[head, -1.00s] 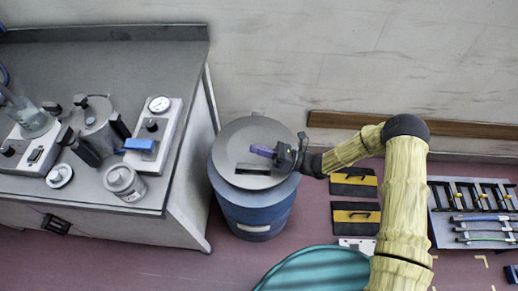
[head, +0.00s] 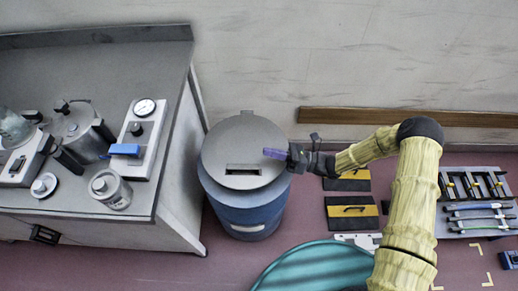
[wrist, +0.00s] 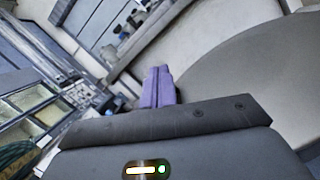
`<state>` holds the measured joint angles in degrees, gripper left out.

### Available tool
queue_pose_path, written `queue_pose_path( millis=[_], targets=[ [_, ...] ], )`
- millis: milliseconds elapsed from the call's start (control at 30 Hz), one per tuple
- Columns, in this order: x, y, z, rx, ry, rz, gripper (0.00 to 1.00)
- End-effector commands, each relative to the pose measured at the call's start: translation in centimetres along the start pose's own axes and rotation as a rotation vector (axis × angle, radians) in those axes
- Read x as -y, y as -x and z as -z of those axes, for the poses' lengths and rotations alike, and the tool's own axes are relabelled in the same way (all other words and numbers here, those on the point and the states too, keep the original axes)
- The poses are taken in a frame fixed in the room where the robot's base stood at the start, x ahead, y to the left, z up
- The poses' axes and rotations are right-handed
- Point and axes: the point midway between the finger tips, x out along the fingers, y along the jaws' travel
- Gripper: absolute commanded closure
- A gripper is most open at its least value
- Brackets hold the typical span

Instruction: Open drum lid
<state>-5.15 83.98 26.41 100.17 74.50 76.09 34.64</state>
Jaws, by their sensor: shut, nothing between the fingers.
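The drum (head: 245,212) is blue with a round grey lid (head: 243,135) on top, and it stands between the bench and my arm. The lid looks flat and closed, with a dark slot (head: 243,169) near its front edge. My gripper (head: 267,152) has purple fingers and is at the lid's right side in the head view. In the wrist view the purple fingers (wrist: 157,86) are together with nothing between them. The grey lid (wrist: 255,90) fills the right of that view. I cannot tell whether the fingertips touch the lid.
A grey bench (head: 150,70) with a gauge box (head: 138,135), pots and a small canister (head: 110,188) stands left of the drum. Black-and-yellow panels (head: 351,212) lie on the floor to the right, near a tool rack (head: 476,200). A teal ribbed round thing (head: 315,268) is in front.

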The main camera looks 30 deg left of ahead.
Motion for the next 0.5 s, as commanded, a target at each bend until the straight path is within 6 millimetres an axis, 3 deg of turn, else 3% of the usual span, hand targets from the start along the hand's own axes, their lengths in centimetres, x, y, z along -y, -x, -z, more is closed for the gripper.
queue_pose_path(
  millis=[167,500],
  targets=[
    [0.0,1.8,0.3,-0.003,-0.001,-0.005,1.00],
    [-0.1,1.9,0.3,-0.006,-0.002,-0.010,1.00]
  ],
)
